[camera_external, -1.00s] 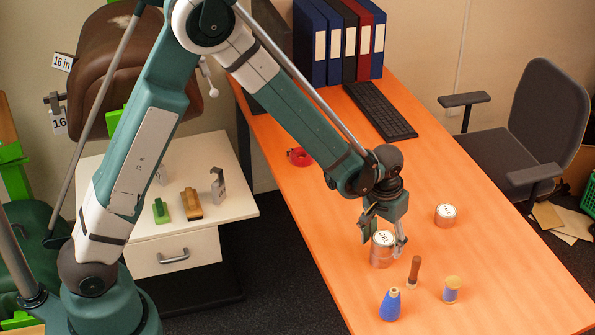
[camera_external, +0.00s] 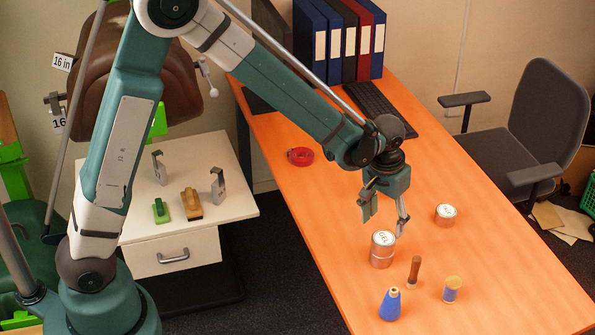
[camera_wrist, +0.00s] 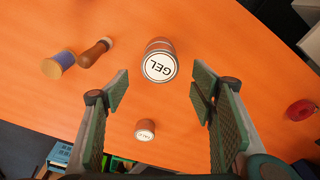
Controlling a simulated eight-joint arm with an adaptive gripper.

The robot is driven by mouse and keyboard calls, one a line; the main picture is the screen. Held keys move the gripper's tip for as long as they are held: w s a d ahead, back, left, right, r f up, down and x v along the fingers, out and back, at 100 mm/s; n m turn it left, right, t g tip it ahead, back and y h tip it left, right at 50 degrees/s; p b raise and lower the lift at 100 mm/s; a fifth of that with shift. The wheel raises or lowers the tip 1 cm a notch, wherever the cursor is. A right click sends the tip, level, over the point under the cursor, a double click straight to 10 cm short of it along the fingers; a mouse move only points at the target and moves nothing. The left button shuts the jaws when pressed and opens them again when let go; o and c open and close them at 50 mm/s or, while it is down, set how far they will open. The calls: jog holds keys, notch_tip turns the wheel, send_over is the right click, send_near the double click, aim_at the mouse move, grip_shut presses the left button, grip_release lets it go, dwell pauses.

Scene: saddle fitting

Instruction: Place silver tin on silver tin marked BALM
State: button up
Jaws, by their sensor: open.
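A silver tin with a white lid reading GEL (camera_external: 382,251) stands upright on the orange table; it also shows in the wrist view (camera_wrist: 158,68). It looks tall, with a band round its middle, perhaps two tins stacked; I cannot tell for sure. A shorter silver tin (camera_external: 445,217) stands apart to its right and shows small in the wrist view (camera_wrist: 145,130); its lid lettering is too small to read surely. My gripper (camera_external: 384,226) is open and empty just above the GEL tin, its fingers (camera_wrist: 160,88) spread apart and clear of it.
A wooden-handled tool (camera_external: 414,271), a spool (camera_external: 452,289) and a blue bottle (camera_external: 391,304) stand close in front of the GEL tin. A red tape roll (camera_external: 300,156) lies to the left. Binders (camera_external: 340,45) and a keyboard (camera_external: 380,110) are at the back.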

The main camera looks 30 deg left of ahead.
aim_at(380, 241)
jog(key=shift+s+r, duration=0.2)
jog(key=shift+r, duration=1.55)
jog(key=shift+a, duration=0.1)
jog(key=s+a+r+n+t, duration=0.1)
jog(key=a+r, duration=0.7)
jog(key=a, duration=0.5)
jog(key=s+a+r+n+t, duration=0.1)
jog(key=a+r, duration=0.7)
jog(key=a, duration=0.4)
jog(key=s+a+r+t, duration=0.1)
jog(key=s+a+t, duration=0.1)
jog(key=s+a, duration=0.6)
jog(key=s+a+r+n+t, duration=0.1)
jog(key=s+a+r, duration=0.1)
jog(key=s+a, duration=0.5)
jog(key=shift+s+a+r+n+t, duration=0.15)
jog(key=shift+s+a+n+t, duration=0.2)
jog(key=shift+a, duration=3.05)
